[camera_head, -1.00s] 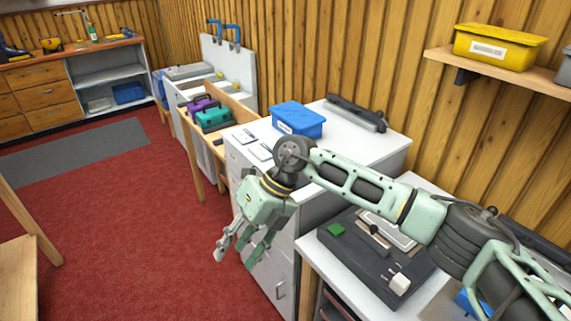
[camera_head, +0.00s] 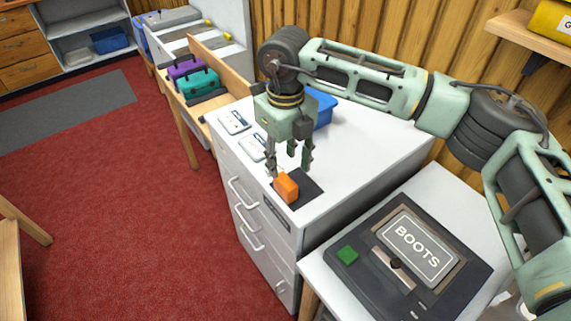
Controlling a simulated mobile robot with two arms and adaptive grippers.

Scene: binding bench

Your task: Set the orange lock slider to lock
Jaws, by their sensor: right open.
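The orange lock slider (camera_head: 286,187) is a small orange block on a dark plate (camera_head: 308,192) at the front corner of the white cabinet top. My right gripper (camera_head: 290,168) points down just above and behind the slider, with its fingers apart and nothing between them. I cannot tell whether a fingertip touches the slider. Any lock marking on the plate is too small to read or hidden. My left gripper is not in view.
A blue box (camera_head: 321,108) stands behind my right gripper. Two white label cards (camera_head: 235,122) lie to the left on the cabinet top (camera_head: 375,140). A dark device (camera_head: 440,280) with a BOOTS screen and green button is at the lower right.

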